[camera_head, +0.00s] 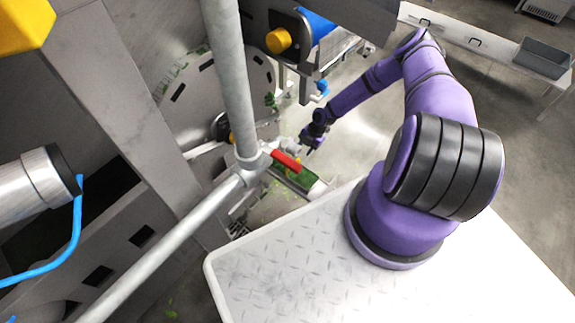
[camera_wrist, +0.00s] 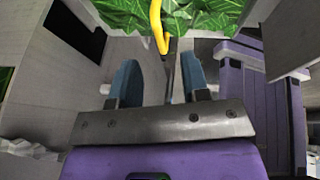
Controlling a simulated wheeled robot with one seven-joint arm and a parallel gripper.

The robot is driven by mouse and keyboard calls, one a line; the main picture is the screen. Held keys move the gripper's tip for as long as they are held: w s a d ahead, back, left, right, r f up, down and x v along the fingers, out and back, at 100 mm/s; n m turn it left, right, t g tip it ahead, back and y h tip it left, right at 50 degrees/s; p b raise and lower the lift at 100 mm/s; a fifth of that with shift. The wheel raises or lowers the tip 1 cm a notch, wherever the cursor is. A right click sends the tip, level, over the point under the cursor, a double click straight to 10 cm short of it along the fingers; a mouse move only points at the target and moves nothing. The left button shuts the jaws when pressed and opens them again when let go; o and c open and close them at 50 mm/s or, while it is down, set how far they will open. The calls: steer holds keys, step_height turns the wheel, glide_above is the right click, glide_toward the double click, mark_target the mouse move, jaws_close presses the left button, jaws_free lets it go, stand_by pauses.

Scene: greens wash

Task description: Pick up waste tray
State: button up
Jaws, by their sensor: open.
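My gripper (camera_head: 310,140) is low beside the machine in the head view, at the end of my purple arm. In the wrist view its two blue-grey fingers (camera_wrist: 160,82) stand apart with nothing between them. A yellow curved bar (camera_wrist: 158,28) lies ahead of the fingers, in front of green leaves (camera_wrist: 205,18) at the top. A container under the leaves is mostly hidden, and I cannot tell whether it is the waste tray. A grey tray (camera_head: 543,60) sits on the bench at the far right, away from my gripper.
A grey pipe frame (camera_head: 228,80) stands close to the left of my gripper. A red-topped piece (camera_head: 287,160) with green beside it is just below my gripper. Scattered leaf bits lie on the floor. Open floor (camera_head: 385,140) lies right of the machine.

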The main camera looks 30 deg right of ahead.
steer(key=shift+x, duration=5.6)
steer(key=shift+a, duration=0.2)
steer(key=shift+r, duration=0.1)
jaws_close()
